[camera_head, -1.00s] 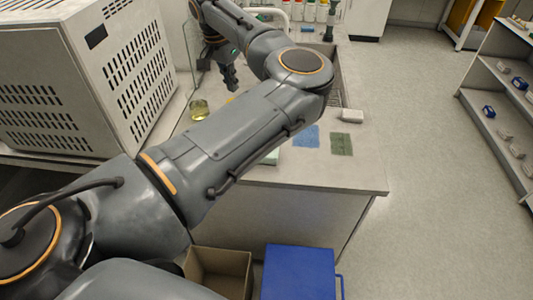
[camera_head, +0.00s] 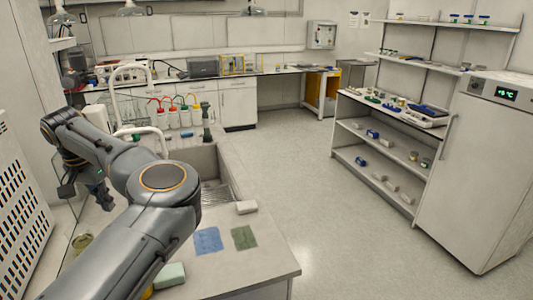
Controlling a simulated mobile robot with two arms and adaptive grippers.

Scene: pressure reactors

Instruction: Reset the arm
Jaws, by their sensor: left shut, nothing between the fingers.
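My left arm crosses the left of the head view, with its elbow joint over the counter. My left gripper (camera_head: 105,198) hangs pointing down above the far left part of the counter (camera_head: 255,272). It is small and dark in the picture, shut and empty, and apart from the things on the counter. My right gripper is not in view.
A blue cloth (camera_head: 208,240), a green pad (camera_head: 244,237) and a white block (camera_head: 247,207) lie on the counter beside the sink (camera_head: 207,163). Wash bottles (camera_head: 172,117) stand behind it. A vented cabinet (camera_head: 22,215) is close at left. The floor (camera_head: 300,180) right of the counter is clear.

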